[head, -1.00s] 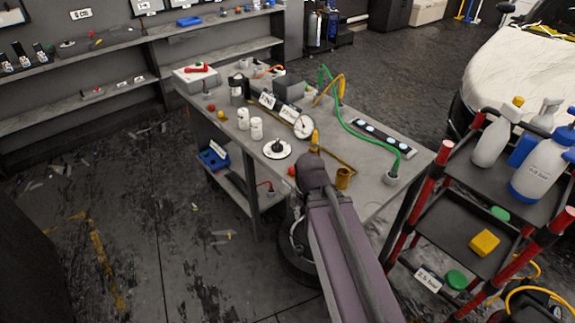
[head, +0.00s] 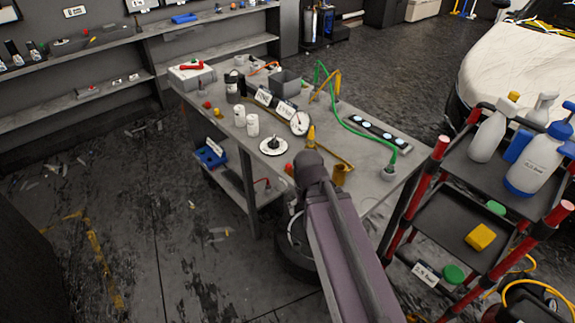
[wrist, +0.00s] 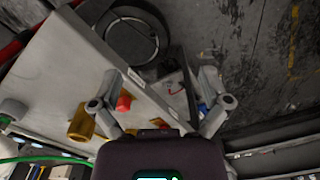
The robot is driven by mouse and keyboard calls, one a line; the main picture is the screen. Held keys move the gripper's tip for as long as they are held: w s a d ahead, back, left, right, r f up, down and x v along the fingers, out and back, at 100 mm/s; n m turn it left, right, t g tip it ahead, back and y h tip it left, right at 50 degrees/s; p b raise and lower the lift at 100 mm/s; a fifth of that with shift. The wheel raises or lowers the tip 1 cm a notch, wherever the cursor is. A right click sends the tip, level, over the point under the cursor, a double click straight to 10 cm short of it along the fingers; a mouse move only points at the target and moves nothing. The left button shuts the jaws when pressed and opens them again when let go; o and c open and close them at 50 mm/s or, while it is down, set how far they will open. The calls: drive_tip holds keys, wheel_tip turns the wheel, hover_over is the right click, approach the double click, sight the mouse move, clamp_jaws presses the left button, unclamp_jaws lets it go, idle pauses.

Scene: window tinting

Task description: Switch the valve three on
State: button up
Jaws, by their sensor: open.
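The grey workbench (head: 225,185) carries several knobs and fittings. Which one is valve three cannot be told; the small labels are unreadable. A white disc with a black knob (head: 273,146) lies near the front edge. A red knob (head: 288,169) and a brass cylinder (head: 340,175) are beside my arm. In the wrist view, the red knob (wrist: 124,101) and brass cylinder (wrist: 80,122) appear near the left finger. My gripper (wrist: 160,105) is open, with nothing visibly held between its fingers. In the head view, my arm hides it.
A red lever (head: 190,65) sits on a white box at the bench's far left. White canisters (head: 252,125), a gauge (head: 299,123) and a green hose (head: 345,122) occupy the top. A cart with bottles (head: 530,165) stands close on the right. The floor at left is mostly clear.

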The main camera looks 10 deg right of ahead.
drive_tip(key=shift+w, duration=0.4)
drive_tip(key=c, duration=0.7)
drive_tip(key=w, duration=0.2)
drive_tip(key=shift+w+r+n, duration=0.2)
drive_tip(key=shift+w+n, duration=0.1)
clamp_jaws()
drive_tip(key=w+r+n+t+y+p, duration=0.1)
drive_tip(key=w+n, duration=0.1)
drive_tip(key=w, duration=1)
drive_tip(key=w+r+n+t+p, duration=0.2)
drive_tip(key=w+n, duration=0.1)
drive_tip(key=w, duration=1)
drive_tip(key=shift+w+a+r+y, duration=0.25)
drive_tip(key=shift+a+r+y, duration=0.05)
drive_tip(key=shift+a+y, duration=0.15)
